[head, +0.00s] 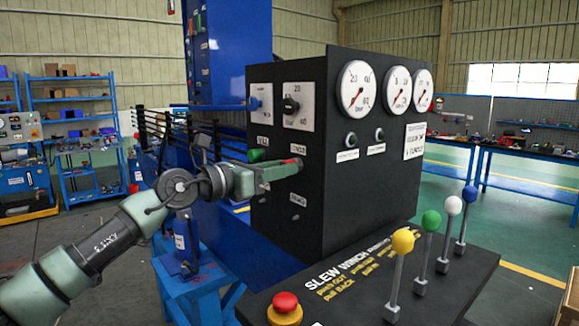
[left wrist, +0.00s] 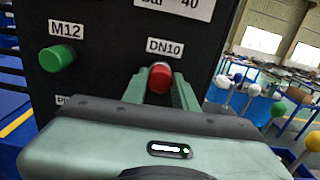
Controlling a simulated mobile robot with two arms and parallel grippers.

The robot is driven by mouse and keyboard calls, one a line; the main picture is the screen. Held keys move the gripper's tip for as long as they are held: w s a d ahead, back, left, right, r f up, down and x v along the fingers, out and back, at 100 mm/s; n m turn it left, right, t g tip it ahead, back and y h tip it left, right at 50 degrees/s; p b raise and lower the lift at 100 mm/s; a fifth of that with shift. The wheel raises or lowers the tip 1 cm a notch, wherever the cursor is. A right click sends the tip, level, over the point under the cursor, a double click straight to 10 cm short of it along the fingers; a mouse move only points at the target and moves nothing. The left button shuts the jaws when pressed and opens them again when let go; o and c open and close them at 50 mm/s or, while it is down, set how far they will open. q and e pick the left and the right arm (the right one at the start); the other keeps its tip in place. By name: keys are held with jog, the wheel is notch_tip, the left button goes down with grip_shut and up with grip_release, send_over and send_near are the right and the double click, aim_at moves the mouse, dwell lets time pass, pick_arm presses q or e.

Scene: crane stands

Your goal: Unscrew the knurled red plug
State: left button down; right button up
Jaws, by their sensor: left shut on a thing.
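The red plug (left wrist: 160,77) sits on the black panel under the DN10 label in the left wrist view. In the head view only a little of the red plug (head: 289,161) shows past my gripper. My left gripper (head: 297,166) reaches the panel's side face from the left. In the left wrist view its fingers (left wrist: 160,88) stand on either side of the red plug and are shut on it. The knurling is too small to make out. My right gripper is in neither view.
A green plug (left wrist: 57,58) under the M12 label sits left of the red one. The black cabinet (head: 340,200) carries gauges. Levers with coloured knobs (head: 402,241) and a red mushroom button (head: 285,303) stand at the front. A blue stand (head: 185,285) is below my arm.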

pick_arm(q)
jog(key=n+p, duration=0.4)
jog(key=shift+f+n, duration=0.1)
jog(key=shift+n, duration=0.3)
jog(key=n+p, duration=0.5)
jog(key=p, duration=0.3)
jog(key=shift+f, duration=0.1)
